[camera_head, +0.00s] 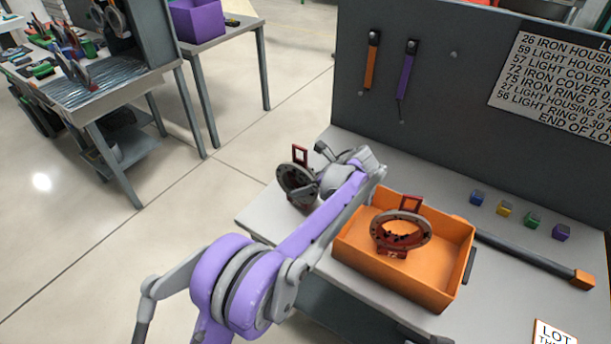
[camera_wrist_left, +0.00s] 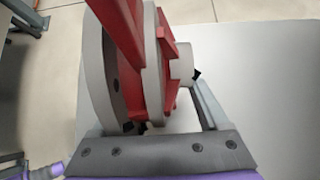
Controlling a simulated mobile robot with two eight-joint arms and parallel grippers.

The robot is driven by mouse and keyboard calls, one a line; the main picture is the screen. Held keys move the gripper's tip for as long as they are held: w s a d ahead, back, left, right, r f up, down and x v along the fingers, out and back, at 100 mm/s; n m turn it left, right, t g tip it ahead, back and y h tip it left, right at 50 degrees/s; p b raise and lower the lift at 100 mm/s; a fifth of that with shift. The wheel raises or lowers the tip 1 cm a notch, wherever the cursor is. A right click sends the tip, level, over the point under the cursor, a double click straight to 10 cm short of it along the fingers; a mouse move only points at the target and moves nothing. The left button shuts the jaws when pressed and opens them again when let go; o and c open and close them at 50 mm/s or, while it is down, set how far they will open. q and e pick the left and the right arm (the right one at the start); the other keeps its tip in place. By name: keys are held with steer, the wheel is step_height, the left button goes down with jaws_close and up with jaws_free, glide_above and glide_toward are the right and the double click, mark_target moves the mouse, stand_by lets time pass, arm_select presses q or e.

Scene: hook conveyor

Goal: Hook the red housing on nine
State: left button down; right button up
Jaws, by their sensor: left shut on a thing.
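My left gripper (camera_head: 318,174) is shut on a red housing with grey rings (camera_head: 296,184), at the left edge of the grey bench. In the left wrist view the red housing (camera_wrist_left: 135,70) fills the space between the fingers, its red frame leaning up out of view. The fingertips are mostly hidden behind it. A second, similar red part with a grey ring (camera_head: 401,232) sits in the orange bin (camera_head: 446,288), its red frame upright. No hook marked nine shows. My right gripper is out of view.
The bench (camera_head: 265,219) carries small coloured cubes (camera_head: 505,208) and a dark bar with an orange end (camera_head: 530,257). A dark panel (camera_head: 440,110) stands behind, with a text board (camera_head: 560,75). Another table with parts (camera_head: 105,90) stands far left; floor between is clear.

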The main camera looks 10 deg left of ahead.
arm_select(q)
steer(key=shift+f, duration=0.5)
steer(key=shift+f, duration=0.15)
jaws_free()
steer(key=v, duration=1)
steer(key=shift+d, duration=0.65)
steer(key=shift+f, duration=0.15)
